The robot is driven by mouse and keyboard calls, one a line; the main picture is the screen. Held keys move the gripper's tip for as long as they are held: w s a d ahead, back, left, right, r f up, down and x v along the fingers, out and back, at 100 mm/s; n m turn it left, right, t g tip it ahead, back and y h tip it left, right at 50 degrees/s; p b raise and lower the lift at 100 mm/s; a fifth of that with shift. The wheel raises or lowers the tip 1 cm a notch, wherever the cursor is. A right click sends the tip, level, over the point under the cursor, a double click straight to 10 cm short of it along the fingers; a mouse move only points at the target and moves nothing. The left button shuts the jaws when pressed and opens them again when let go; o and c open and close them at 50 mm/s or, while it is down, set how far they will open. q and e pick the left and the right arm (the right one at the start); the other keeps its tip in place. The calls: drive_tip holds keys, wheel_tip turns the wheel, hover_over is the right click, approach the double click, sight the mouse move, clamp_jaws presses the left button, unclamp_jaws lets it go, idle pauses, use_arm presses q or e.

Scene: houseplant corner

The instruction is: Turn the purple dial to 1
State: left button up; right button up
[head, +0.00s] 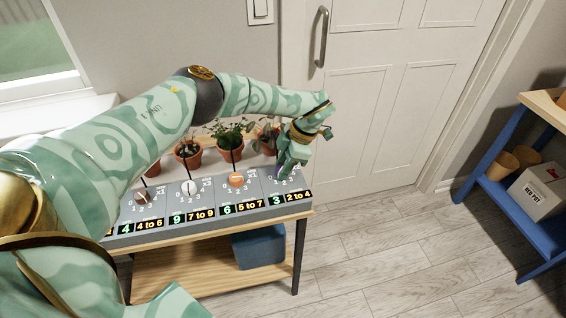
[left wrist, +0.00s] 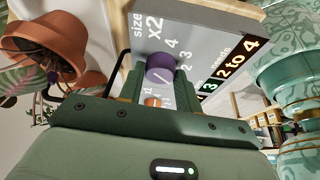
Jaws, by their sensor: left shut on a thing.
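The purple dial (left wrist: 160,68) is on the rightmost section of a grey panel (left wrist: 197,28), with printed numbers around it. In the left wrist view it sits between the two green fingers of my left gripper (left wrist: 161,82), which is shut on it. In the head view only a little purple of the dial (head: 280,171) shows below my left gripper (head: 284,166), which reaches down onto the panel's right end. The dial's setting cannot be told, as the fingers cover part of it. The section's display (head: 290,197) reads 3 and "2 to 4". My right gripper is not in view.
Brown (head: 142,196), white (head: 189,187) and orange (head: 236,180) dials sit left on the same panel. Potted plants (head: 188,152) stand behind it. The panel is on a wooden table (head: 205,283) with a blue bin (head: 262,248) beneath. A blue shelf (head: 512,205) stands far right.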

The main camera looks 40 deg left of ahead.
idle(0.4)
use_arm(q)
drive_tip(key=o, duration=1)
drive_tip(key=shift+c, duration=0.2)
drive_tip(key=p+v, duration=0.2)
drive_tip(key=v, duration=1.4)
drive_tip(key=shift+r, duration=0.15)
